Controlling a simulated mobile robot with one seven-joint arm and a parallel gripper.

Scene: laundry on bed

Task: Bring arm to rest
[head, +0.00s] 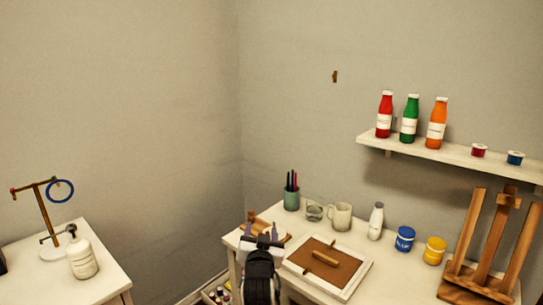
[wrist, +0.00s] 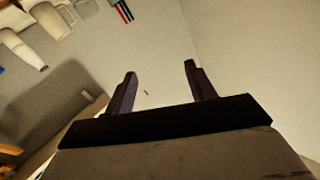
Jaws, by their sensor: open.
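My gripper (head: 262,228) is in the lower middle of the head view, in front of the near left part of the white desk (head: 232,241). My dark arm runs down from it to the bottom edge. In the wrist view my gripper (wrist: 160,74) has its two dark fingers spread wide apart. The gripper hides part of a wooden item (head: 280,238) on the desk.
A brown board in a white frame (head: 355,284) lies right of my gripper. Behind stand a pen cup (head: 291,199), mug (head: 341,216), white bottle (head: 376,222) and jars. A wooden easel (head: 489,250) stands right, under a shelf (head: 450,153). A side table (head: 110,281) stands left.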

